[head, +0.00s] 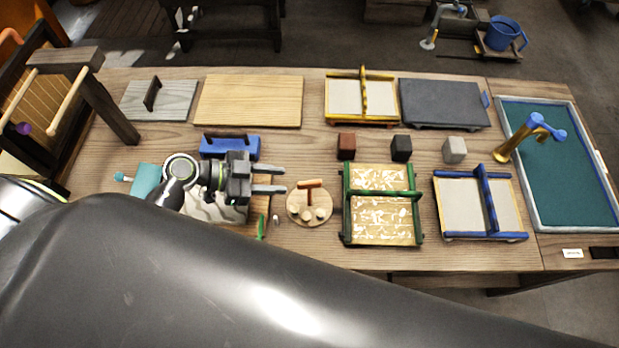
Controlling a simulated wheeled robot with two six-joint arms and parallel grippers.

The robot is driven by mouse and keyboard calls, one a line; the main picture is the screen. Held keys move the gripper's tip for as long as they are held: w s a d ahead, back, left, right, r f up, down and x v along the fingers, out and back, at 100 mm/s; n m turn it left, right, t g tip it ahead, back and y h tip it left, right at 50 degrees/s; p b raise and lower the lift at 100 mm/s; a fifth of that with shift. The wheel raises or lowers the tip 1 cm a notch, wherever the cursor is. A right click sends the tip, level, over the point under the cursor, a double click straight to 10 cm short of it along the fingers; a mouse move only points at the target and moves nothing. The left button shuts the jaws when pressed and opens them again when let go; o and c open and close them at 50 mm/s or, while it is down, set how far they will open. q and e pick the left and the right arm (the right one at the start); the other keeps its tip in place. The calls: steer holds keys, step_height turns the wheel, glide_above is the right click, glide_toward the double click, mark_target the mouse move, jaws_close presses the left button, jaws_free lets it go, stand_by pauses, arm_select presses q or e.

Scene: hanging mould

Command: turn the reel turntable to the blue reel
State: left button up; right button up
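A round wooden disc (297,212) lies on the table, with a brown-handled tool and pale round pieces on it. I cannot tell whether it is the reel turntable, and I cannot make out a blue reel. My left gripper (270,180) is just left of this disc, its two grey fingers apart and pointing right, with nothing seen between them. A blue block-like object (216,147) with a dark handle is behind it, partly hidden by my wrist. My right gripper does not show.
Green-framed (382,205), blue-framed (467,208) and yellow-framed (344,100) trays lie on the table (310,258). Brown (346,146), black (401,148) and pale (454,150) blocks stand between them. A gold post with blue knobs (525,133) is at right. My large arm link covers the foreground.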

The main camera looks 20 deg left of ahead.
mark_target(306, 182)
arm_select(q)
steer(key=p+x, duration=0.1)
steer(key=x, duration=0.8)
steer(key=shift+r, duration=0.1)
jaws_close()
